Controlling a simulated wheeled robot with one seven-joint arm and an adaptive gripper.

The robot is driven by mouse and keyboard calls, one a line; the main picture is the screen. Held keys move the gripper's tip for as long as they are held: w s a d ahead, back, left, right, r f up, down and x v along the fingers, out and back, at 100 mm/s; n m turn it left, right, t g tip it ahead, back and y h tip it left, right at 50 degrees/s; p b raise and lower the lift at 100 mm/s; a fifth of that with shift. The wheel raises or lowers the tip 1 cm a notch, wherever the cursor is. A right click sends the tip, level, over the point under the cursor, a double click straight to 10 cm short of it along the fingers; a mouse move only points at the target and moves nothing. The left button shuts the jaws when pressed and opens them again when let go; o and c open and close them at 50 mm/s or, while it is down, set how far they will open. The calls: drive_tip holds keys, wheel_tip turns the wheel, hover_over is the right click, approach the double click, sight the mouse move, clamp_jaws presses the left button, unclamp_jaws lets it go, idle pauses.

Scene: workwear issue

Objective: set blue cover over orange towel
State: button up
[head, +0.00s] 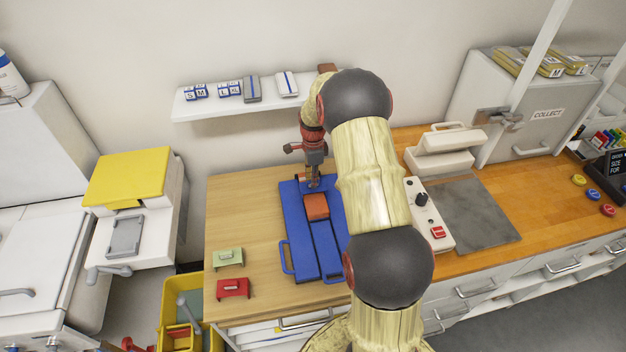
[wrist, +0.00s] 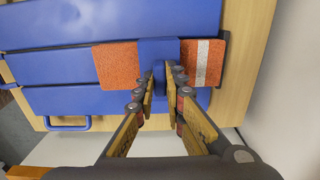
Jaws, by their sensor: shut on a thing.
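My gripper (wrist: 165,85) is shut on the blue cover (wrist: 158,50), its fingers closed on the cover's middle. The orange towel (wrist: 117,66) shows on both sides of the cover in the wrist view, with a pale stripe on its right part. The cover lies across the towel's middle in that view; I cannot tell if it touches it. In the head view the towel (head: 317,207) lies on a blue slatted board (head: 296,225), and my gripper (head: 313,184) is at the board's far end, hiding most of the cover.
A green cover (head: 229,258) and a red cover (head: 234,288) sit left of the board on the wooden table. A white control box (head: 437,231) stands to the right. A wall shelf (head: 190,108) with folded items is behind.

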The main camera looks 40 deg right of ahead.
drive_tip(key=shift+f+b, duration=0.35)
drive_tip(key=shift+f, duration=0.45)
drive_tip(key=o, duration=0.9)
drive_tip(key=shift+c, duration=0.2)
drive_tip(key=shift+o, duration=0.2)
drive_tip(key=o, duration=0.3)
drive_tip(key=shift+o, duration=0.2)
drive_tip(key=shift+r, duration=0.1)
drive_tip(key=shift+r+p, duration=2.2)
drive_tip(key=shift+r, duration=1.25)
